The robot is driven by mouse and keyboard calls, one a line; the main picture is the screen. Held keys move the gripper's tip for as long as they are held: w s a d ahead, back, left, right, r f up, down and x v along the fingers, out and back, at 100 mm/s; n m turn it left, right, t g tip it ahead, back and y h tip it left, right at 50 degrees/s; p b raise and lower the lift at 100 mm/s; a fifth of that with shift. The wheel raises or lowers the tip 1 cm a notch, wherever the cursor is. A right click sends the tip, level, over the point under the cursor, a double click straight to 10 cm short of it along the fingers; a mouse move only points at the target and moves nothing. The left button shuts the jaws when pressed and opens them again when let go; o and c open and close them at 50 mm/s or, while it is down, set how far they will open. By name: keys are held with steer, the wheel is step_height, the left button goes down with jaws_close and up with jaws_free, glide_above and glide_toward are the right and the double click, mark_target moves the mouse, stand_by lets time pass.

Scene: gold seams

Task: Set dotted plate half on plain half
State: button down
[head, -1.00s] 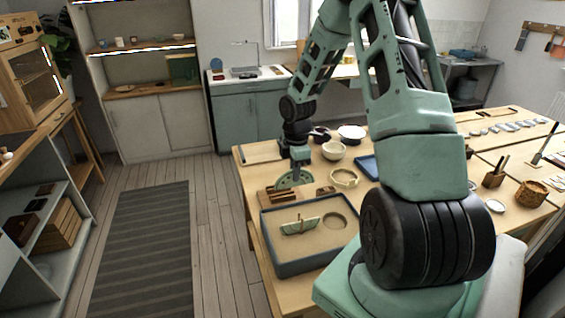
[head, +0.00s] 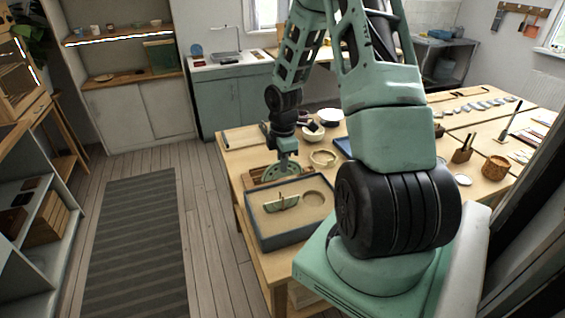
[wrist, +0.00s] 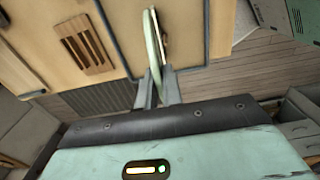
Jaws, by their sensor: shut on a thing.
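My gripper (head: 286,163) is shut on a pale green half plate, the dotted half (head: 273,172), and holds it over the back edge of the sand tray. In the wrist view this half (wrist: 151,38) shows nearly edge-on between the fingers (wrist: 157,88), so its dots cannot be made out there. The plain half (head: 284,202) stands in the sand of the tray with its straight edge up and a small upright piece beside it. The held half is apart from it in the head view.
The dark-rimmed sand tray (head: 278,243) lies at the table's near left corner, with a round ring mark (head: 313,198) in the sand. A cream ring-shaped dish (head: 323,158) and a bowl (head: 313,132) stand behind. A slotted wooden block (wrist: 85,52) lies beside the tray.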

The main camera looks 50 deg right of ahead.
mark_target(282, 177)
steer(key=shift+f+b, duration=2.3)
steer(key=shift+f, duration=1.15)
steer(key=shift+p, duration=1.15)
steer(key=shift+f+b, duration=0.7)
steer(key=shift+f, duration=0.35)
stand_by(0.4)
steer(key=shift+p, duration=0.6)
stand_by(1.4)
